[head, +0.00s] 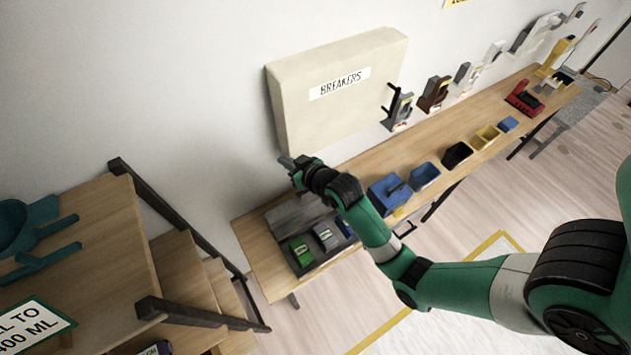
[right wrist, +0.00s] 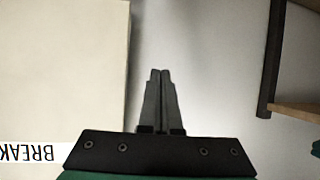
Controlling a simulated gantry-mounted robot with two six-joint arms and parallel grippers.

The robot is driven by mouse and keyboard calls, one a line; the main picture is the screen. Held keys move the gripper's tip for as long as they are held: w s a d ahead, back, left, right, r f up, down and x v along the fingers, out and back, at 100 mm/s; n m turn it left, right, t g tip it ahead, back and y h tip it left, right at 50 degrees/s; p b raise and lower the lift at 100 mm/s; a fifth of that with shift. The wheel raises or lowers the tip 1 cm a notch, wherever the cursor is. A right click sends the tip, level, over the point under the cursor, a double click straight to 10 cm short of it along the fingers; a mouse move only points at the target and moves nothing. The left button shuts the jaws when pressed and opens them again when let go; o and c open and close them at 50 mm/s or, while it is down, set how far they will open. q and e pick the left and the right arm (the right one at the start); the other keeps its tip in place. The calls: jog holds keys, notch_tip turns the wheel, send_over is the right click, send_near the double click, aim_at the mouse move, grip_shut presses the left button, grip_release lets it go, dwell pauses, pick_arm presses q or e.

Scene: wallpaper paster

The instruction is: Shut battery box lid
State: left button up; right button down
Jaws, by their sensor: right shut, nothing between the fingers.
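The battery box (head: 318,266) is a dark grey tray on the near end of the long wooden bench. Its grey lid (head: 297,212) stands raised at the back, partly covered by my right arm. A green battery (head: 301,251), a grey one (head: 327,237) and a blue one (head: 346,228), partly hidden, sit inside. My right gripper (head: 286,161) is above and behind the lid, near the wall and the lower left corner of the breaker panel. In the right wrist view its fingers (right wrist: 160,75) are together and empty. My left gripper is not in view.
The cream breaker panel (head: 338,90) is on the wall behind the bench (head: 252,245). A wooden shelf unit (head: 100,235) with a dark frame stands at the left, with teal items on top.

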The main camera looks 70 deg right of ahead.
jog(key=s+d+f+m+g, duration=0.2)
jog(key=s+d+f+g, duration=0.15)
jog(key=s+f, duration=0.55)
jog(key=shift+t+h, duration=0.35)
jog(key=shift+h, duration=0.05)
jog(key=b+x, duration=0.1)
jog(key=x, duration=0.1)
jog(key=b+x, duration=0.3)
jog(key=x, duration=0.1)
jog(key=shift+s+d+f, duration=0.15)
jog(key=shift+d+f, duration=0.05)
jog(key=shift+d, duration=0.15)
jog(key=f, duration=0.1)
jog(key=f+p, duration=0.1)
jog(key=shift+w+d+f, duration=0.1)
jog(key=shift+w+f, duration=0.1)
jog(key=shift+f, duration=0.1)
jog(key=shift+s+a+f, duration=0.2)
jog(key=shift+s+a, duration=0.05)
jog(key=shift+s, duration=0.1)
jog(key=shift+a, duration=0.1)
